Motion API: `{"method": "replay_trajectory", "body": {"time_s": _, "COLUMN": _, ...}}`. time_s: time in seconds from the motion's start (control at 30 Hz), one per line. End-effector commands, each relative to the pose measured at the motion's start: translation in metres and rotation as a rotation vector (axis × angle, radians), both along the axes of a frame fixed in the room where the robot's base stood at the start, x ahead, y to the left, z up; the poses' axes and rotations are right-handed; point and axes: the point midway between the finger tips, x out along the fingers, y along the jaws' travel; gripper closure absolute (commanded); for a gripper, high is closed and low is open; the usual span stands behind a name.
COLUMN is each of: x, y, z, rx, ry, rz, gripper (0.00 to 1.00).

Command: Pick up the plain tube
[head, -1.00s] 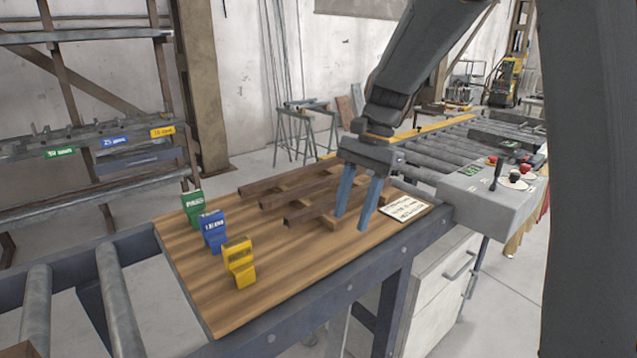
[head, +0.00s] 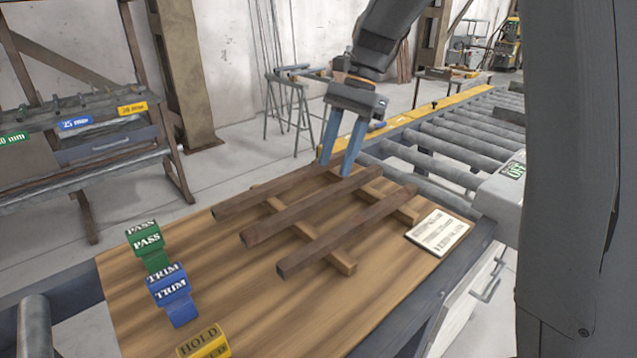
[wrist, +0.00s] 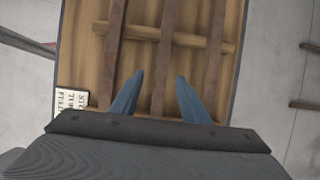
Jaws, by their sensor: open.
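Three brown square tubes lie side by side across two wooden strips: a far tube (head: 262,197), a middle tube (head: 300,215) and a near tube (head: 340,236). I cannot tell which one is plain; no marks are readable on them. My gripper (head: 338,170) is open and empty, with blue fingers pointing down, near the right ends of the far and middle tubes. In the wrist view, the middle tube (wrist: 164,45) runs between the open fingertips (wrist: 160,76), with the other tubes (wrist: 114,50) (wrist: 213,55) outside them. Finger height above the tubes is unclear.
The wooden board (head: 225,280) carries green PASS (head: 148,245), blue TRIM (head: 172,293) and yellow HOLD (head: 204,342) tags at the left. A printed card (head: 440,232) lies at the right. A roller conveyor (head: 440,140) and control box (head: 503,190) stand beyond.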

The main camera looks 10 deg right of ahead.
Motion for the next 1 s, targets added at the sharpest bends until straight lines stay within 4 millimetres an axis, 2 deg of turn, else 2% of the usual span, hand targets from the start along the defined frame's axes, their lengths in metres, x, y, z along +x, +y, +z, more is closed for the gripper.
{"method": "replay_trajectory", "body": {"time_s": 0.37, "x": -0.007, "y": 0.01, "z": -0.027, "rx": 0.0, "ry": 0.002, "rz": 0.002, "gripper": 0.59}}
{"method": "replay_trajectory", "body": {"time_s": 0.73, "x": -0.017, "y": 0.025, "z": -0.067, "rx": 0.0, "ry": 0.002, "rz": 0.001, "gripper": 0.59}}
{"method": "replay_trajectory", "body": {"time_s": 1.0, "x": -0.017, "y": 0.026, "z": -0.072, "rx": 0.0, "ry": 0.0, "rz": 0.001, "gripper": 0.59}}
